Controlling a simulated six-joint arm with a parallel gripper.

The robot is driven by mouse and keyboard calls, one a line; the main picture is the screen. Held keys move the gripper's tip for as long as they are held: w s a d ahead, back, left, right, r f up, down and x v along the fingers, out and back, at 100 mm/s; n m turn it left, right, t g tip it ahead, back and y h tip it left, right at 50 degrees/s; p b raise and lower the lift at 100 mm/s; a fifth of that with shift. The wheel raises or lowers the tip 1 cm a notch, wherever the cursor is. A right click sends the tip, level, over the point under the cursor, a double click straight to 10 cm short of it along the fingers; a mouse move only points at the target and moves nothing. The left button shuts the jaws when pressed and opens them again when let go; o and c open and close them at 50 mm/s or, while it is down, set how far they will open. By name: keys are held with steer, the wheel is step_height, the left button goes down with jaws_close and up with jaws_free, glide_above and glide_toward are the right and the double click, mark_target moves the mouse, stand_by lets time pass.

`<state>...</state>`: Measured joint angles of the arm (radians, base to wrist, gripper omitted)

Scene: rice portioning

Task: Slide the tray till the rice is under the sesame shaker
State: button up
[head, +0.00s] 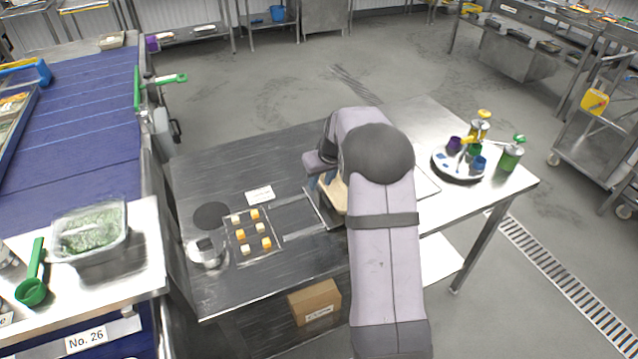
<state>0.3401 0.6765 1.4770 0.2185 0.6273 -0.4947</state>
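My arm reaches over the metal table from the front and hides much of its middle. My gripper (322,183) points down at the table's middle, half hidden by my own wrist; its finger gap is not clear. Beside and below it is a tan piece (336,197), partly covered by my arm; I cannot tell whether it is held. A thin, pale-edged tray (318,213) shows under this spot, mostly hidden. I cannot pick out rice with certainty. No sesame shaker is clearly identifiable; a clear, pale-topped container (206,253) stands at the table's left edge.
A flat tray (237,250) of several white and yellow cubes lies left of my gripper, near a black disc (211,215) and a white label card (260,194). A round caddy (440,172) and green bottle (510,156) stand right. A cardboard box (315,302) sits below.

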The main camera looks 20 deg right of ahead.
mark_target(318, 188)
steer(key=shift+p+x, duration=0.5)
steer(key=shift+x, duration=1.3)
jaws_close()
